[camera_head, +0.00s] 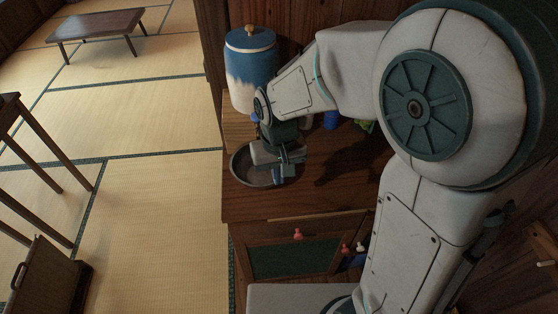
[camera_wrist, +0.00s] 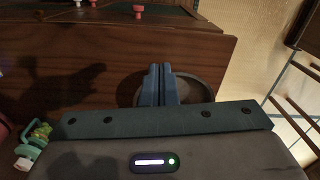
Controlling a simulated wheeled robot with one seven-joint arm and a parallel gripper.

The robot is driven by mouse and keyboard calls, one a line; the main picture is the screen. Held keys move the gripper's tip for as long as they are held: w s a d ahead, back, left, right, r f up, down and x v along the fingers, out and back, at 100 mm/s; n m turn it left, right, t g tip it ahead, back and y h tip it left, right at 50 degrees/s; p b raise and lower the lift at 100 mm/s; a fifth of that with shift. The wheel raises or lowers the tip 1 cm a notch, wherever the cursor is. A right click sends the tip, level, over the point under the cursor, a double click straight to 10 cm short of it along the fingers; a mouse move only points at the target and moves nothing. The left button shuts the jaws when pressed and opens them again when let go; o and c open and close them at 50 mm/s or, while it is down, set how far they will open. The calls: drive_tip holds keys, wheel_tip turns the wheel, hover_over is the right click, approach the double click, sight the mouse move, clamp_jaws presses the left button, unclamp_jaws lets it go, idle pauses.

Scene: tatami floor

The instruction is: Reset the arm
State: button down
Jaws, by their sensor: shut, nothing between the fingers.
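My arm reaches over a dark wooden cabinet top in the head view. My gripper (camera_head: 278,176) points down above a round dark tray (camera_head: 240,168) near the cabinet's left edge. In the wrist view my gripper's two blue-grey fingers (camera_wrist: 159,85) are together with nothing between them. The rim of the round tray (camera_wrist: 213,84) shows behind the fingers in the wrist view. The gripper hides part of the tray, and I cannot tell whether the fingertips touch it.
A blue-and-white lidded jar (camera_head: 250,70) stands behind the tray. A small green object (camera_wrist: 35,135) is at the wrist view's left. The cabinet front has red knobs (camera_head: 297,234). A low table (camera_head: 97,26) stands on open tatami (camera_head: 150,120) to the left.

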drive_tip(key=shift+r, duration=0.15)
drive_tip(key=s+d+r+m+t, duration=0.1)
drive_tip(key=s+d+r, duration=0.3)
drive_tip(key=d, duration=0.3)
drive_tip(key=s+d+r+m+t, duration=0.2)
drive_tip(key=s+d+r, duration=0.2)
drive_tip(key=d, duration=0.4)
drive_tip(key=shift+s+d+r, duration=0.2)
drive_tip(key=shift+s+r, duration=0.1)
drive_tip(key=shift+r, duration=0.1)
